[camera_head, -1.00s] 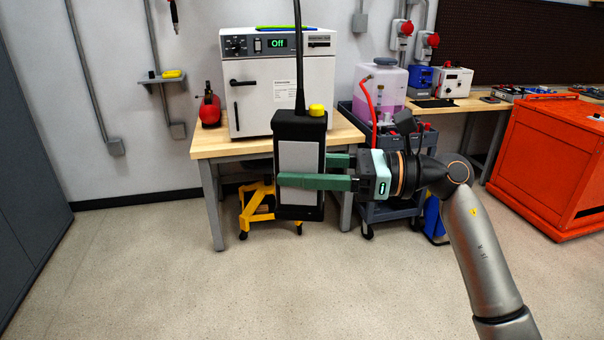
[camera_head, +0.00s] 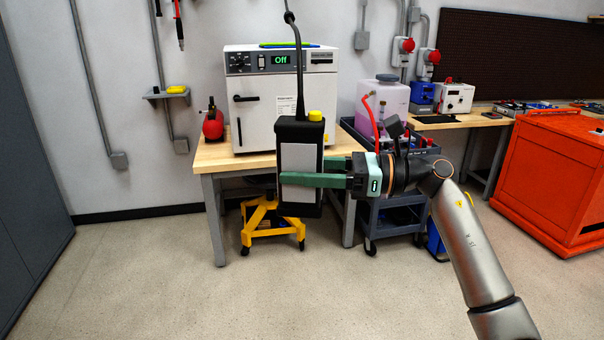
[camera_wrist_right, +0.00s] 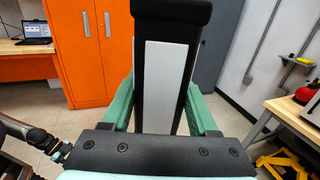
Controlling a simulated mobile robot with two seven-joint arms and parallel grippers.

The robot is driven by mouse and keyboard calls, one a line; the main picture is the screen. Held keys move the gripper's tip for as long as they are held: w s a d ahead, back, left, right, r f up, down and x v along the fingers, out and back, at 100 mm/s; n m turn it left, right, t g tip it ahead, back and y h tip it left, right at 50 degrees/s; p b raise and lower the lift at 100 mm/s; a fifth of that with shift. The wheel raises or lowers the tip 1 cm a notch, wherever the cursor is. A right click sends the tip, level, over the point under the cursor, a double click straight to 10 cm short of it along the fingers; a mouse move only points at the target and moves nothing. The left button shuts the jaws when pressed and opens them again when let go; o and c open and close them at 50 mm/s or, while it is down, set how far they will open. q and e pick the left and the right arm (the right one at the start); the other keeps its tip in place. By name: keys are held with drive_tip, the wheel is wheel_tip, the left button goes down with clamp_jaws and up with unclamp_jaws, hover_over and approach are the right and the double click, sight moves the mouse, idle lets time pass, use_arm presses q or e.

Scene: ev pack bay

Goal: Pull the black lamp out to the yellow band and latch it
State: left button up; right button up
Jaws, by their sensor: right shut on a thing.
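The black lamp (camera_head: 301,165) has a pale grey front panel and a yellow cap on top. It hangs nearly upright on a black cable (camera_head: 299,62) that rises out of the top of the head view, with a dark bead on it. My right gripper (camera_head: 312,180) is shut on the lamp's body, its green fingers across the front and behind. In the right wrist view the lamp (camera_wrist_right: 168,75) stands between the green fingers (camera_wrist_right: 165,110). No yellow band on the cable can be made out.
Behind the lamp is a wooden bench (camera_head: 213,157) with a white oven (camera_head: 245,120) reading Off. A yellow wheeled base (camera_head: 265,225) sits below. A dark cart (camera_head: 392,215) and an orange cabinet (camera_head: 550,185) stand to the right. The floor in front is clear.

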drive_tip(key=shift+w+r, duration=0.1)
drive_tip(key=shift+w, duration=1.75)
